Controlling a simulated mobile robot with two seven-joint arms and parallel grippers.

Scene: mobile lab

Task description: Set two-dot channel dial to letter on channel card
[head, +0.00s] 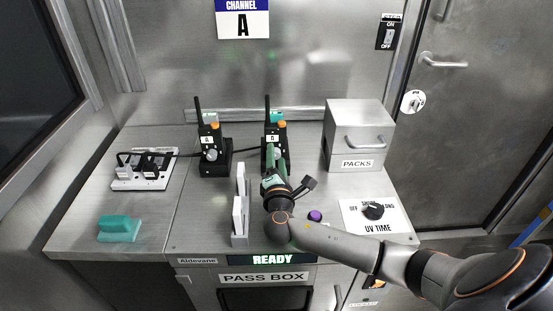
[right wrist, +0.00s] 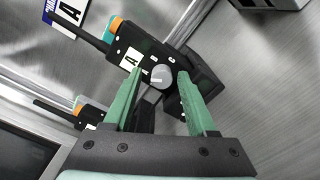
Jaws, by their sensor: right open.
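The channel card (head: 242,18) on the back wall reads A. Two black handheld radios stand in black holders: the left radio (head: 209,134) and the right radio (head: 268,128). Each has an antenna, an orange knob, a white letter label and a round grey dial. My right gripper (head: 273,160) is at the right radio's front. In the right wrist view its open green fingers (right wrist: 160,78) stand either side of that radio's grey dial (right wrist: 161,76), without clear contact. My left gripper is out of view.
A grey PACKS box (head: 353,138) stands right of the radios. The UV TIME dial (head: 373,211), a purple button (head: 315,215) and a white-card rack (head: 240,215) are nearer the front. A power strip (head: 145,170) and teal block (head: 119,228) lie left.

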